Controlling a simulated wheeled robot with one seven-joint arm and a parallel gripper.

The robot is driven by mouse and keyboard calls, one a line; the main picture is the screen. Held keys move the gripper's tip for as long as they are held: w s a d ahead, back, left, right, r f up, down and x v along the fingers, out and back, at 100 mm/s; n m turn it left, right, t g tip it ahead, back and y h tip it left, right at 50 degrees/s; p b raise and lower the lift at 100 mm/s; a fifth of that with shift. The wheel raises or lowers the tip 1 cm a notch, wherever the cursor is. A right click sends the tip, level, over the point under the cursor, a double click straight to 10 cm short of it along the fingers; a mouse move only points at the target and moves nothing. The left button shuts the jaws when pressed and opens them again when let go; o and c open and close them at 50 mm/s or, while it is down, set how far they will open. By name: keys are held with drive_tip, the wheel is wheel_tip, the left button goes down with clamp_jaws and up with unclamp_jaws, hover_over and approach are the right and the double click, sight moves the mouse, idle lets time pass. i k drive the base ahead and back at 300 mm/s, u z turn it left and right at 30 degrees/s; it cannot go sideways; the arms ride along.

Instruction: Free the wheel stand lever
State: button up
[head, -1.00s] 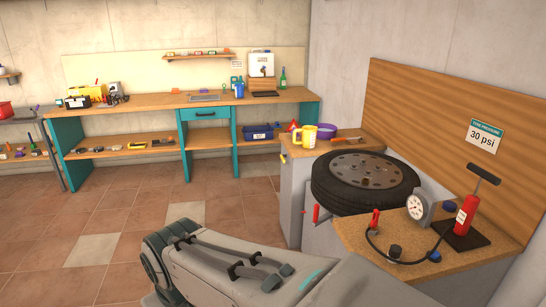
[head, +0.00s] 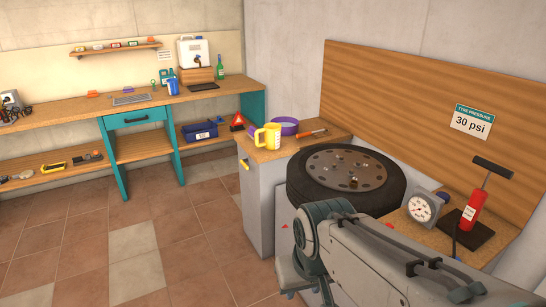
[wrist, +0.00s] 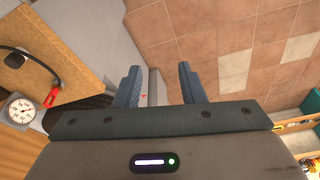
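The wheel (head: 345,168), a black tyre on a grey rim, lies flat on the light grey wheel stand (head: 282,203) in the head view. A small red triangle mark (head: 284,226) shows on the stand's side. The red lever itself is hidden behind my arm in the head view, and I cannot make it out in the wrist view. My gripper (wrist: 157,70) is open and empty, pointing down beside the stand. In the wrist view its fingers are apart, with the pale stand side and the floor behind them.
A worktop to the right holds a pressure gauge (head: 421,207) and a red hand pump (head: 472,210). The tiled floor (head: 150,240) is clear.

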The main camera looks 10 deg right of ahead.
sight(242, 162)
drive_tip(key=u, duration=0.2)
drive_tip(key=i, duration=1.1)
drive_tip(key=u, duration=0.35)
drive_tip(key=i, duration=1.75)
drive_tip(key=z, duration=0.2)
